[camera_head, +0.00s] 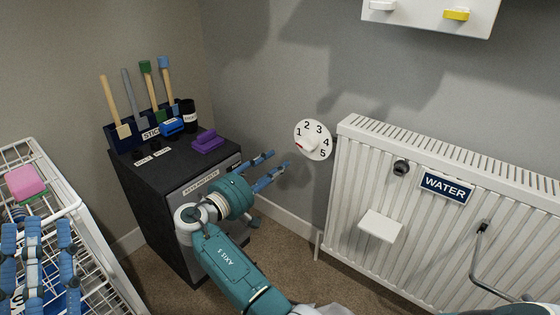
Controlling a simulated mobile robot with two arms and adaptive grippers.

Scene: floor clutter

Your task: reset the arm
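My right gripper (268,172), at the end of the teal arm, is in front of the dark cabinet, left of the numbered dial. Its blue-grey fingers are spread and point to the upper right, with nothing between them. My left gripper (37,235) is at the lower left edge, over the white wire rack. Its blue-grey fingers point up and stand apart, with nothing visible between them. Its base is cut off by the picture edge.
A white wire rack (100,262) with a pink sponge (25,182) stands left. The dark cabinet (150,205) bears brushes, a purple block (208,141) and a blue item (171,127). The dial (313,140) is on the wall; a white radiator (350,200) stands right. Carpet between is clear.

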